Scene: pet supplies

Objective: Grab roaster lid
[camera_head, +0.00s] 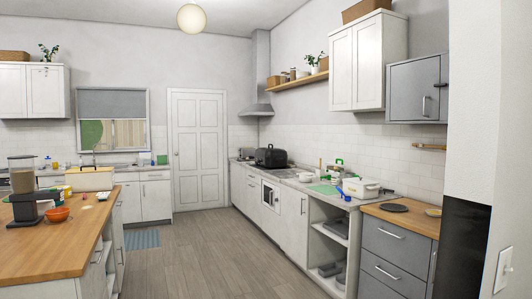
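A black roaster-like vessel (270,157) stands on the right-hand counter toward the back, near the stove under the hood. It looks closed on top, but it is too small to tell a separate lid from the body. A flat dark round disc (395,208) lies on the wooden counter section at the near right; I cannot tell whether it is a lid. Neither of my grippers is in view.
A wooden-topped island (65,245) at the left holds a blender-like appliance (24,190) and an orange bowl (57,214). The right counter (345,201) carries a white container (361,188) and small items. The wood floor (190,255) between is clear, apart from a blue mat (142,239).

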